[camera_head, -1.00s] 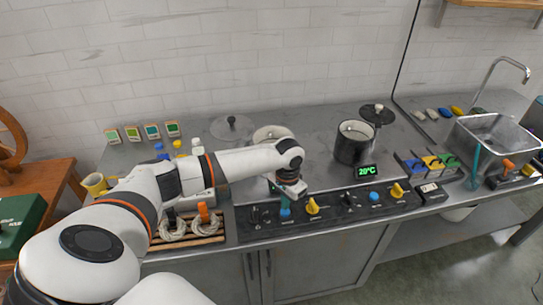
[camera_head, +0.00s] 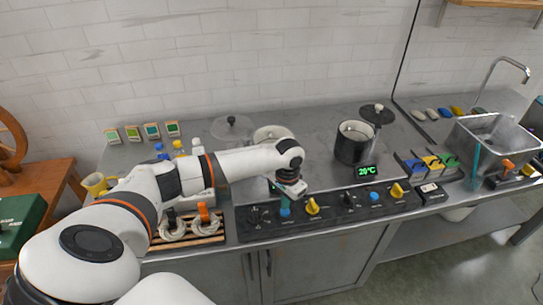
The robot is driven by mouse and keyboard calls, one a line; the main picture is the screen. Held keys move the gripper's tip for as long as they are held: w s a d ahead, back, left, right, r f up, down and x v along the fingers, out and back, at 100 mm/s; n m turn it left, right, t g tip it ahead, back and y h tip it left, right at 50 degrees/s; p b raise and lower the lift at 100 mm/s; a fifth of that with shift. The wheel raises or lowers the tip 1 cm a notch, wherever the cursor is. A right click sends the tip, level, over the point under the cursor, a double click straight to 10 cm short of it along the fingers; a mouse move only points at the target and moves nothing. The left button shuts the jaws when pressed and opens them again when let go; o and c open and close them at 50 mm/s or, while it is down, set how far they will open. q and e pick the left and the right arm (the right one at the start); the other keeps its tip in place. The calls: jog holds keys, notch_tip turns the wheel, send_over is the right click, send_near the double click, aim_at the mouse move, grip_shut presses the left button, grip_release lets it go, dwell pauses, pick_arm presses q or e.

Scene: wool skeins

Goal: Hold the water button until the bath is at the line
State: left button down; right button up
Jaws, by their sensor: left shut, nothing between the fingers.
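A black control panel (camera_head: 330,212) runs along the counter's front. It carries blue buttons and yellow knobs. My left gripper (camera_head: 286,203) is shut and empty, pointing down at the left blue button (camera_head: 285,211), with its tips at or just above the button's top; I cannot tell if it is pressed. The left pot (camera_head: 272,132) is mostly hidden behind my left arm, so its water and any line inside cannot be seen. The right pot (camera_head: 353,143) is dark and open, beside a green display (camera_head: 367,171) reading 20°C. A second blue button (camera_head: 375,196) is on the panel's right. My right gripper is not in view.
White skeins (camera_head: 172,230) lie on a wooden rack left of the panel. A metal sink (camera_head: 488,140) with a tap stands at right. Two lids (camera_head: 231,127) lie at the back, one behind each pot. Coloured cards stand near the sink.

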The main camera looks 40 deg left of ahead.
pick_arm(q)
jog(key=shift+f+b, duration=0.4)
jog(key=shift+f, duration=0.75)
dwell(6.8)
